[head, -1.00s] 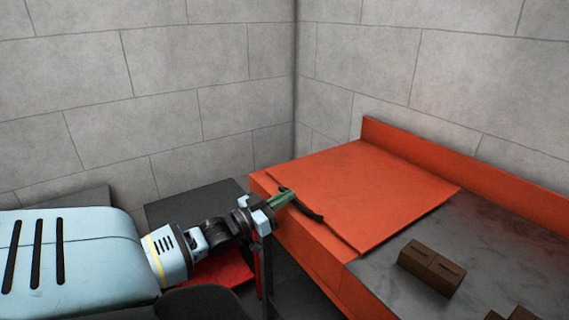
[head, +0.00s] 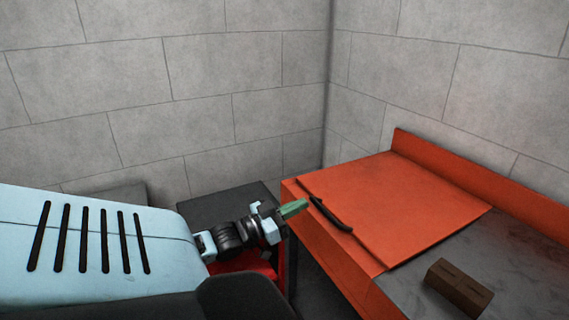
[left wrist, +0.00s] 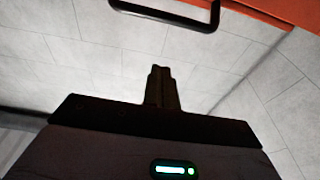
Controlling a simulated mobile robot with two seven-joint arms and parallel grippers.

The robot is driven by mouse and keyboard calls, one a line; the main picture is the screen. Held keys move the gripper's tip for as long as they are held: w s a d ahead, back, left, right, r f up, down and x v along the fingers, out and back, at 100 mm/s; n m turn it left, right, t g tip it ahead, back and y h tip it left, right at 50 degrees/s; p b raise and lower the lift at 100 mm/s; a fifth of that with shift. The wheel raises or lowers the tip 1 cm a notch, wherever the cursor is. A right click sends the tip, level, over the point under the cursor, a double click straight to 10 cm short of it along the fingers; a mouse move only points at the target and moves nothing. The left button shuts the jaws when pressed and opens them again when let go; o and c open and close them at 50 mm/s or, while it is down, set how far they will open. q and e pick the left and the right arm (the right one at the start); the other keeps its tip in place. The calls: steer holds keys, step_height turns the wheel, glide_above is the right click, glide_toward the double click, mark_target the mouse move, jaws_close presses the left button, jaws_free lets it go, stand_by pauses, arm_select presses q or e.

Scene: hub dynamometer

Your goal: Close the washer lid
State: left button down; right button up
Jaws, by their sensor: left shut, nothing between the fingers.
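The orange washer lid (head: 400,205) lies flat and level on top of the orange washer body (head: 335,262). A black bar handle (head: 330,214) sits along its left front edge. My left gripper (head: 305,204) is shut and empty, with green fingertips just left of the handle and apart from it or barely short of it. In the left wrist view, the shut fingers (left wrist: 161,72) point up toward the black handle (left wrist: 170,14), with a gap between them in the picture. My right gripper is not in view.
A dark grey worktop (head: 470,260) adjoins the lid at the right, with a brown block (head: 460,287) on it. An orange back ledge (head: 480,180) runs along the wall. A dark box (head: 225,205) stands left of the washer.

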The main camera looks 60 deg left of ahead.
arm_select(q)
steer(key=shift+s+a+f, duration=0.1)
steer(key=shift+s+f, duration=0.05)
steer(key=shift+s, duration=1.55)
steer(key=s+d+f+g+p, duration=0.25)
steer(key=s+d+f, duration=0.25)
steer(key=f, duration=0.3)
steer(key=s+d+f+g+p, duration=0.1)
steer(key=s+d+f+g, duration=0.25)
steer(key=d+f, duration=0.35)
steer(key=s+d+f+g+p, duration=0.1)
steer(key=s+d+f, duration=0.2)
steer(key=d, duration=0.3)
steer(key=s+d+f+g+p, duration=0.1)
steer(key=s+d+f+g, duration=0.1)
steer(key=s+d, duration=0.4)
steer(key=s+d+f+m+g, duration=0.1)
steer(key=s+d+f+g, duration=0.1)
steer(key=s+d+f, duration=0.2)
steer(key=s+d, duration=0.1)
steer(key=d, duration=0.2)
steer(key=shift+s+d+f+h+p, duration=0.2)
steer(key=shift+s+f+h+p, duration=0.1)
steer(key=shift+p, duration=0.1)
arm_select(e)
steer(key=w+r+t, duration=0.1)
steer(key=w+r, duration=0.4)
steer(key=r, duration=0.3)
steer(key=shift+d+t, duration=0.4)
